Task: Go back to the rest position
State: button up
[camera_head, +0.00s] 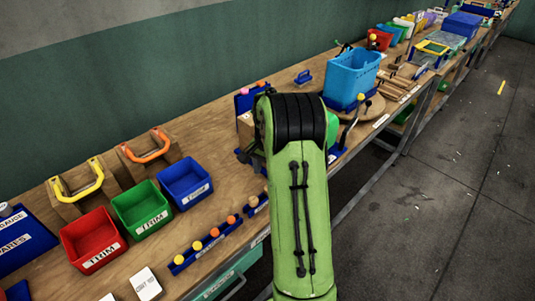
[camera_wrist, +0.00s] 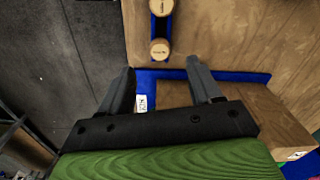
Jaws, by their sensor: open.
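My gripper (camera_wrist: 160,72) shows in the wrist view with its two dark fingers spread apart and nothing between them. It is over the edge of the wooden workbench (camera_wrist: 230,40). A blue rack with round pegs (camera_wrist: 159,49) lies just ahead of the fingertips, and a blue-edged wooden block (camera_wrist: 270,120) is to the right of and below the fingers. In the head view my green arm reaches over the bench and hides the gripper.
Red (camera_head: 92,240), green (camera_head: 141,208) and blue (camera_head: 185,183) trim bins stand left of my arm. A rack of coloured knobs (camera_head: 207,245) lies along the front edge. A light-blue basket (camera_head: 352,74) stands beyond my arm. The floor (camera_head: 450,190) at right is open.

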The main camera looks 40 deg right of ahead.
notch_tip(320, 180, up, 9)
jog(key=p, duration=0.1)
jog(key=shift+f, duration=0.15)
jog(key=s+a+r+n+t, duration=0.1)
jog(key=s+a+r+n, duration=0.15)
jog(key=a, duration=0.35)
jog(key=s+a+r+n+t+h, duration=0.1)
jog(key=s+a+r+n, duration=0.15)
jog(key=a+r, duration=0.2)
jog(key=s+a+r+n+t, duration=0.1)
jog(key=s+a+r+n, duration=0.15)
jog(key=a, duration=0.35)
jog(key=s+a+n+t+y, duration=0.1)
jog(key=s+a+n+t, duration=0.1)
jog(key=s+a+n, duration=0.5)
jog(key=s+a, duration=0.2)
jog(key=s, duration=0.3)
jog(key=shift+s+a+f+n+t, duration=0.15)
jog(key=shift+s+f+n+t, duration=0.15)
jog(key=shift+f+n, duration=0.1)
